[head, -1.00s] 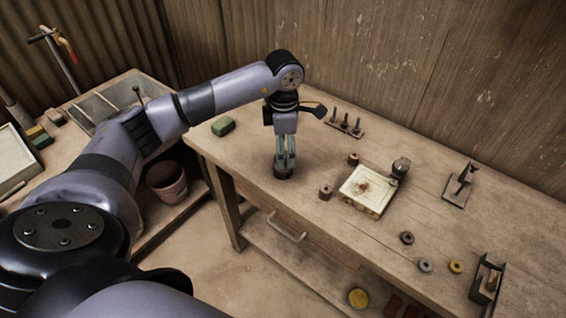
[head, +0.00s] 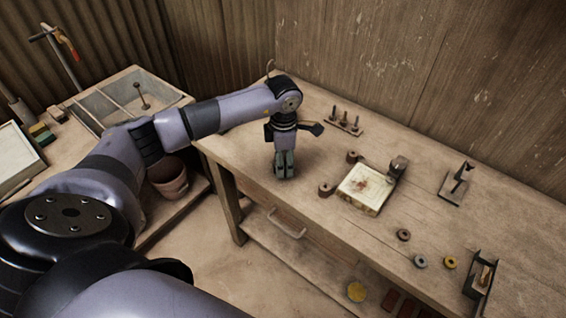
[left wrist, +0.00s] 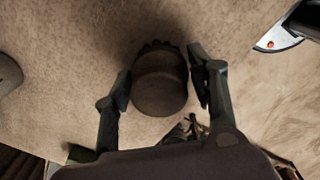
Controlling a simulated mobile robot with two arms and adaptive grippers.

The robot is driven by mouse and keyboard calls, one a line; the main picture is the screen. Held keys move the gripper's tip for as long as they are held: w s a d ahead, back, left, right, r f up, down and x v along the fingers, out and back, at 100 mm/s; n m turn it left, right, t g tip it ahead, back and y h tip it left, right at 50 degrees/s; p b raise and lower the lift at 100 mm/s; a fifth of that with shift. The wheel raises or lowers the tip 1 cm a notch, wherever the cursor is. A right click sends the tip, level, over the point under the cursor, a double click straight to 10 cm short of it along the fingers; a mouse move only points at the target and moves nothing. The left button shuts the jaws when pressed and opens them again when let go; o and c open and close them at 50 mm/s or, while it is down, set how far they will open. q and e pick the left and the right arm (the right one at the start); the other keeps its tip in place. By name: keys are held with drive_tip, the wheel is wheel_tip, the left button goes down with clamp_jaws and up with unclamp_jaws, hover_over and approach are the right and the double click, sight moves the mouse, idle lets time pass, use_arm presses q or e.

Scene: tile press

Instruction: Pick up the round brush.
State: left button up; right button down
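The round brush (left wrist: 160,85) is a dark, squat, round piece with a knobbly edge, standing on the workbench (head: 330,115). In the left wrist view it lies between the two fingers of my left gripper (left wrist: 163,82), with one finger close along each side. The fingers look open, with only a thin gap to the brush. In the head view my left gripper (head: 284,172) points straight down at the bench top, and its fingers mostly hide the brush. My right gripper is not in view.
A brown spool (head: 326,189) stands close to the right of my gripper. Beyond it lies a pale square plate (head: 364,189) with a dark-knobbed tool (head: 397,168). A peg rack (head: 344,123) stands behind. Small rings (head: 420,261) lie toward the right.

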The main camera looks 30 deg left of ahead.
use_arm(q)
drive_tip(key=c, duration=0.7)
drive_tip(key=shift+r, duration=0.15)
drive_tip(key=shift+r, duration=0.55)
drive_tip(key=shift+r+b, duration=1.65)
drive_tip(key=shift+r, duration=7.7)
